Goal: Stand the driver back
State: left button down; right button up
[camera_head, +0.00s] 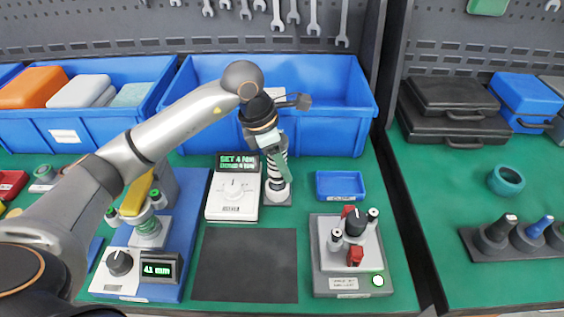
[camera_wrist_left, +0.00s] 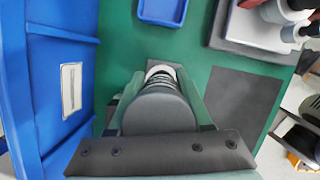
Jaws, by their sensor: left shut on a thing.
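The driver (camera_head: 276,181), with a dark and light ribbed body, is upright or nearly so. Its lower end is at the small grey stand (camera_head: 279,199) beside the torque setter (camera_head: 233,190), which shows green text. I cannot tell whether it is fully seated. My left gripper (camera_head: 279,168) comes down from above and is shut on the driver. In the left wrist view the green fingers lie on both sides of the dark round driver body (camera_wrist_left: 158,112), which hides most of the stand. My right gripper is not in view.
A blue tray (camera_head: 340,186) and a grey fixture with knobs (camera_head: 348,284) stand to the right. A large blue bin (camera_head: 325,130) is close behind. A gauge station (camera_head: 140,272) stands front left. A dark mat (camera_head: 246,265) in front is bare.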

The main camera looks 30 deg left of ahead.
pick_arm(q)
jog(key=shift+c, duration=1.8)
grip_release()
jog(key=shift+o, duration=0.5)
jog(key=shift+f, duration=0.1)
